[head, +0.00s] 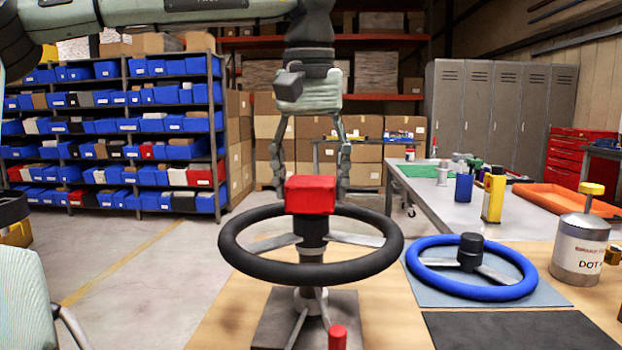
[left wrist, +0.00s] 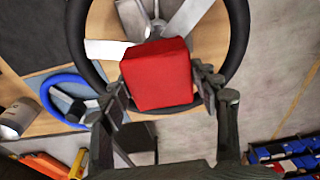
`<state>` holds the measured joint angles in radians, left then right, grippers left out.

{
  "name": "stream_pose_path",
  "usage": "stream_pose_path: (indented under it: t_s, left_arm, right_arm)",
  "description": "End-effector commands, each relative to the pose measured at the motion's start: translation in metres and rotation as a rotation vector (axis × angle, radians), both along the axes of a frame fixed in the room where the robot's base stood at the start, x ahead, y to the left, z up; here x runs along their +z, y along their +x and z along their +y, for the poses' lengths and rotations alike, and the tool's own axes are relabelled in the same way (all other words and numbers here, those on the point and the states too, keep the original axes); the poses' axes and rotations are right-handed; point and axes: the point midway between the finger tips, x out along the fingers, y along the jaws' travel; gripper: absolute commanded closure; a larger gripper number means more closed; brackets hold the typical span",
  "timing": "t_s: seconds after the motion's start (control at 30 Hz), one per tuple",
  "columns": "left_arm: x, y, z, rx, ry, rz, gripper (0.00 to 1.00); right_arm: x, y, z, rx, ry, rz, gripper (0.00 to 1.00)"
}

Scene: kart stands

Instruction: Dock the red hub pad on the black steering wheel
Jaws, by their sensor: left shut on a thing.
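The black steering wheel (head: 395,240) is mounted on a stand over a wooden bench, with silver spokes and a black hub post (head: 313,232). The red hub pad (head: 310,195) is a red block. In the head view it appears right above the post; a gap below it is hard to judge. My left gripper (head: 314,183) comes from above and behind, its fingers shut on the pad's sides. In the left wrist view the pad (left wrist: 157,75) sits between the fingertips, over the wheel's rim side, with spokes showing beyond it. My right gripper is not in view.
A blue steering wheel (head: 520,285) with a black hub lies on a grey mat to the right. A silver can (head: 580,250) with a yellow cap stands beside it. A red-tipped post (head: 337,337) stands in front. A yellow bottle (head: 493,198) and orange tray (head: 560,200) are on the table behind.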

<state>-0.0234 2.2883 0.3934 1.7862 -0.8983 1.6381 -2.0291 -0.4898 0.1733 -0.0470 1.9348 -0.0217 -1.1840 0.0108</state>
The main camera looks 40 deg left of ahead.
Motion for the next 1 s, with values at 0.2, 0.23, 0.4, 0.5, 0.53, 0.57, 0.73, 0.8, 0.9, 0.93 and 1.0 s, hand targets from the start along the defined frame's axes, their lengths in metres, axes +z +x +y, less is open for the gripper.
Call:
stream_pose_path:
  t_s: [0.2, 0.23, 0.4, 0.5, 0.53, 0.57, 0.73, 0.8, 0.9, 0.93, 1.0]
  left_arm:
    - [-0.005, 0.000, 0.000, 0.000, 0.000, 0.000, 0.68]
    - [-0.006, 0.000, 0.000, 0.000, 0.000, 0.000, 0.68]
    - [-0.007, 0.000, 0.000, 0.000, 0.000, 0.000, 0.30]
    - [-0.007, 0.000, 0.000, 0.000, 0.000, 0.000, 0.30]
    - [-0.007, 0.000, 0.000, 0.000, 0.000, 0.000, 0.30]
    - [-0.007, 0.000, 0.000, 0.000, 0.000, 0.000, 0.30]
    - [-0.004, 0.000, 0.000, 0.000, 0.000, 0.000, 0.30]
    - [0.001, 0.000, 0.000, 0.000, 0.000, 0.000, 0.30]
    - [0.010, -0.001, -0.001, 0.000, 0.000, 0.000, 0.30]
    - [0.013, -0.002, -0.001, 0.000, 0.001, 0.001, 0.30]
    - [0.018, -0.002, -0.002, 0.000, 0.000, 0.000, 0.30]
  right_arm:
    - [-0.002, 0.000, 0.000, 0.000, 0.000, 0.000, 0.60]
    - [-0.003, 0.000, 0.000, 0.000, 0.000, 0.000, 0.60]
    - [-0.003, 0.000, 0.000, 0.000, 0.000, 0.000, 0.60]
    - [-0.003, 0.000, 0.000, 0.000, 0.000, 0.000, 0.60]
    - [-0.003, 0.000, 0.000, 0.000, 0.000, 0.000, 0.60]
    - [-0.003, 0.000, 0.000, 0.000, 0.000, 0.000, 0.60]
    - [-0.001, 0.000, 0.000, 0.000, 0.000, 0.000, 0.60]
    - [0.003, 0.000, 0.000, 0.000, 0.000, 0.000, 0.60]
    - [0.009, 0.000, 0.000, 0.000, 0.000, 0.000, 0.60]
    - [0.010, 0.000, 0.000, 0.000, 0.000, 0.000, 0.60]
    - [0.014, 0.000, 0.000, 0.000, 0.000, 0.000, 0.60]
